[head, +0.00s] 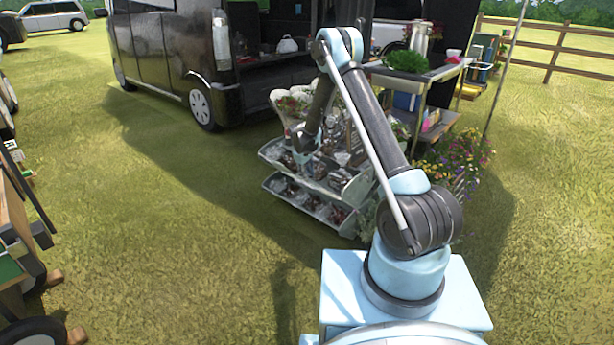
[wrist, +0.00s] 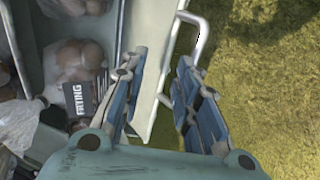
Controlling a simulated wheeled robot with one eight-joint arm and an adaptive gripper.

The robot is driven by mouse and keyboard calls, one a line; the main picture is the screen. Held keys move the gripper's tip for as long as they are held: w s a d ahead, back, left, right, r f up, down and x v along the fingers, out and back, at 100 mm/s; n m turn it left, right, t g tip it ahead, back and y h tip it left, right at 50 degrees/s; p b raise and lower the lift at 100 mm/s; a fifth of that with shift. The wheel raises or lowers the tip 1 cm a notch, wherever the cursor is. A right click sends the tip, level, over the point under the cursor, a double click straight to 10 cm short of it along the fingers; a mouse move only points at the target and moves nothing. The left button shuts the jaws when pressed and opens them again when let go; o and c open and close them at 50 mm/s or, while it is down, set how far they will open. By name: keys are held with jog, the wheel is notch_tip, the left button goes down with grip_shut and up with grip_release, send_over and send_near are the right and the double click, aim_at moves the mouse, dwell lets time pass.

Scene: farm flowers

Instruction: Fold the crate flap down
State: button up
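A two-tier stand of pale crates (head: 273,149) is in front of the black van in the head view, loaded with bagged goods. In the wrist view, a pale crate panel (wrist: 157,62) with a metal loop handle (wrist: 199,35) on its outer side runs along the crate's edge; I cannot tell for certain whether this is the flap. My gripper (wrist: 160,72) is open, one blue-padded finger on each side of the panel's lower part. I cannot tell whether either finger touches it. In the head view my gripper is over the stand's left part, its fingertips hard to make out.
Bags of brown round produce (wrist: 75,60) and a dark "FRYING" label (wrist: 82,97) lie left of the panel. Grass (wrist: 265,70) is open on the right. A table with plants (head: 407,61) and flowers (head: 460,158) stand right of the stand; a cart (head: 12,220) is far left.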

jog(key=shift+s+a+r, duration=0.15)
jog(key=shift+s+a, duration=0.05)
jog(key=shift+a, duration=0.15)
jog(key=v, duration=1.1)
jog(key=shift+r, duration=0.4)
